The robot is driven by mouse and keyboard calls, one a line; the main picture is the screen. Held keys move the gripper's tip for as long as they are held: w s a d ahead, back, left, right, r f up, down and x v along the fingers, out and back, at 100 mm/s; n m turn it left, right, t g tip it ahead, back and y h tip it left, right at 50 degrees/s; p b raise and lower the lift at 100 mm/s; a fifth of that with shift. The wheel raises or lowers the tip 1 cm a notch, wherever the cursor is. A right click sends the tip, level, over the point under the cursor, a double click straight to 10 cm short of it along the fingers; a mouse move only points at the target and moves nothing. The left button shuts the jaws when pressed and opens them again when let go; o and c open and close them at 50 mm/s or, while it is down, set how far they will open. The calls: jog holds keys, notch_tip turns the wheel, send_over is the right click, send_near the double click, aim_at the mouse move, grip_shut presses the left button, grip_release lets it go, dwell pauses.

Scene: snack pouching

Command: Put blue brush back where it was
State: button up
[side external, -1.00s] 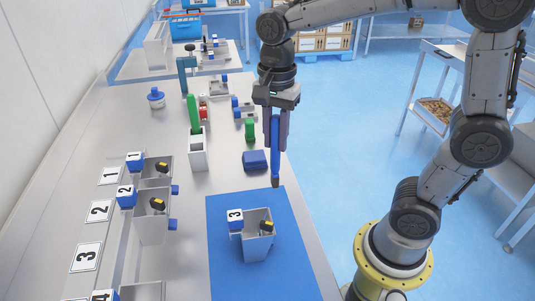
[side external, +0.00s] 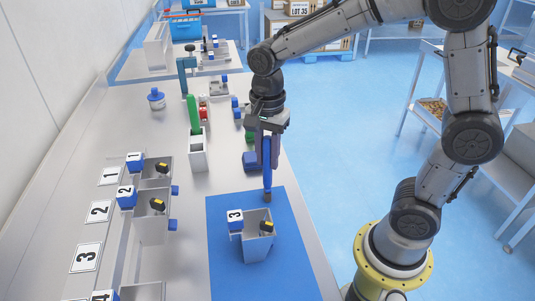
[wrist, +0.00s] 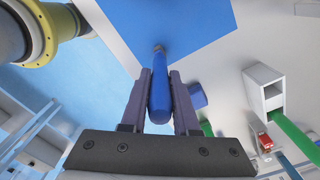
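The blue brush (side external: 267,160) hangs upright, bristle end down, in my gripper (side external: 268,150). In the wrist view the brush (wrist: 160,95) lies between the two fingers of my gripper (wrist: 159,85), which are shut on its handle. Its lower tip shows over the far edge of the blue mat (side external: 225,275); I cannot tell its exact height. The holder also shows at right in the wrist view (wrist: 264,88).
Grey bin 3 (side external: 256,243) stands on the mat, just nearer than the brush tip. Bins 1 (side external: 156,168) and 2 (side external: 152,227) stand at left. A blue block (side external: 250,161) lies just behind my gripper. The bench between holder and mat is clear.

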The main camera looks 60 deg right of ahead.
jog(key=o, duration=0.4)
notch_tip(320, 180, up, 12)
jog(key=shift+f, duration=0.25)
jog(key=shift+r, duration=0.3)
jog(key=shift+s+r, duration=0.15)
jog(key=s+d+f+n+t, duration=0.1)
jog(key=s+f+n+t, duration=0.1)
jog(key=s+n, duration=0.3)
jog(key=s+d+f+n+t, duration=0.1)
jog(key=s+n, duration=0.3)
jog(key=n, duration=0.1)
jog(key=s+f+n+t, duration=0.2)
jog(key=s+n, duration=0.3)
jog(key=n, duration=0.1)
jog(key=shift+s+d+f+t, duration=0.3)
jog(key=shift+d, duration=0.1)
